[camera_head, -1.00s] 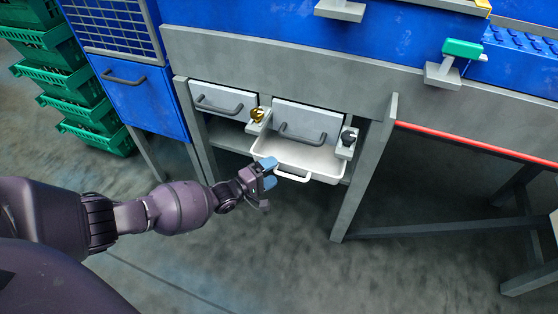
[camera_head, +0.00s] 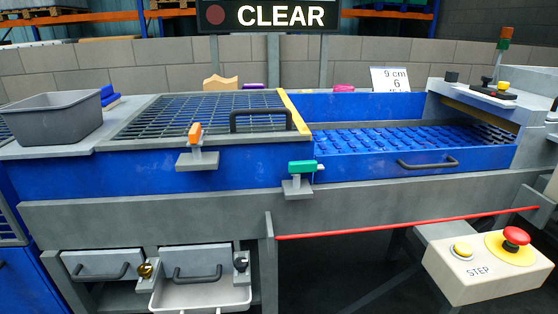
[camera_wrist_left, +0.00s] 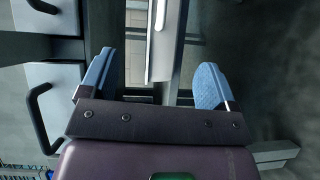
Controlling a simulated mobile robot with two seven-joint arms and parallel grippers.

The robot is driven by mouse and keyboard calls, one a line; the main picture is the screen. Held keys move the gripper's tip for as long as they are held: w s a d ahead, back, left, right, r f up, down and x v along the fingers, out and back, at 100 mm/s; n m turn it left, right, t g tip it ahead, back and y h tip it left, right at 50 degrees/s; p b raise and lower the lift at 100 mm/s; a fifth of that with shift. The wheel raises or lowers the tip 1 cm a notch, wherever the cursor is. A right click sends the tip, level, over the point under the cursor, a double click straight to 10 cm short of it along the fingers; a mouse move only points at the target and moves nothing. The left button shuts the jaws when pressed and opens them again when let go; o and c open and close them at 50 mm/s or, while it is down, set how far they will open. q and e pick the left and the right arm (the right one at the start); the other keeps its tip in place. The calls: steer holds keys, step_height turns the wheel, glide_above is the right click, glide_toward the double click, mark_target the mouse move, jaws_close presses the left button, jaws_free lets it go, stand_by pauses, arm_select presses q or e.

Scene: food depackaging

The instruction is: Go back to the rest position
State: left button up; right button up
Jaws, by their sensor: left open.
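My left gripper (camera_wrist_left: 152,88) shows in the left wrist view with its two blue fingers wide apart and nothing between them. Ahead of it are grey frame posts and part of a white tray or drawer edge (camera_wrist_left: 160,45). Neither of my arms shows in the head view. There, a white tray (camera_head: 200,296) sticks out below a drawer with a dark handle (camera_head: 198,274) under the workbench. My right gripper is in no view.
A blue-decked workbench has a grid cover (camera_head: 215,115) and a studded blue bed (camera_head: 400,138). A grey bin (camera_head: 50,122) stands at the left. A control box (camera_head: 485,265) with a red button juts out at the right. A red bar (camera_head: 400,226) runs along the bench.

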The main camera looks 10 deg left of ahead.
arm_select(q)
steer(key=s+d+r+m+g+y+p, duration=0.2)
steer(key=s+r+m+p, duration=0.5)
steer(key=s+r, duration=0.6)
steer(key=s+d+r+m+g+y+p, duration=0.3)
steer(key=s+d+r+m+p, duration=0.3)
steer(key=s+r+p, duration=0.6)
steer(key=s+r+m+y, duration=0.1)
steer(key=s+r, duration=0.1)
steer(key=s, duration=0.8)
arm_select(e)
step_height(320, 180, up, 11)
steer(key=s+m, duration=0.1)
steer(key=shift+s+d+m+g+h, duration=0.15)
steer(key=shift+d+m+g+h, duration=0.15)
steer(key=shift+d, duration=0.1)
